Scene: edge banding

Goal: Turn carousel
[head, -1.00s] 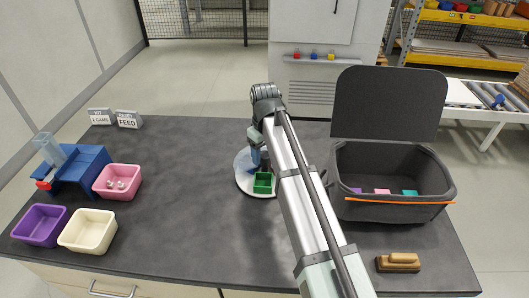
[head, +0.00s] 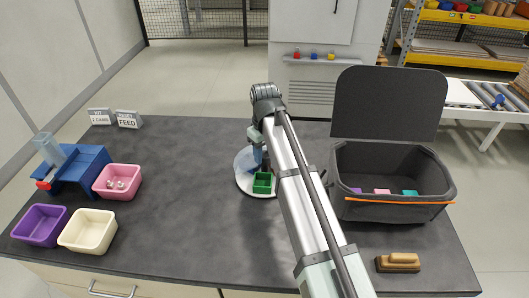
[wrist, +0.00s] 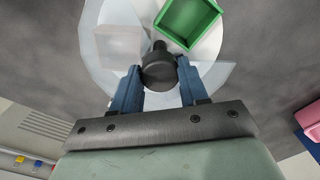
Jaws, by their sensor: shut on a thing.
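The carousel is a round white disc (head: 243,187) on the dark table, partly hidden behind my arm in the head view. A green open bin (head: 262,183) sits on its near side, and a clear bluish cover (head: 244,160) stands over its left part. In the wrist view a black knob (wrist: 160,68) rises at the middle of the disc (wrist: 212,48). My gripper (wrist: 159,78) has its two blue fingers on either side of the knob, closed on it. The green bin (wrist: 188,20) and a whitish bin (wrist: 118,45) under the clear cover lie beyond the knob.
A dark open-lidded tote (head: 395,207) with colored pieces stands at right, a wooden-backed brush (head: 398,263) in front of it. Pink (head: 117,182), purple (head: 40,226) and cream (head: 87,231) bins and a blue device (head: 75,172) are at left.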

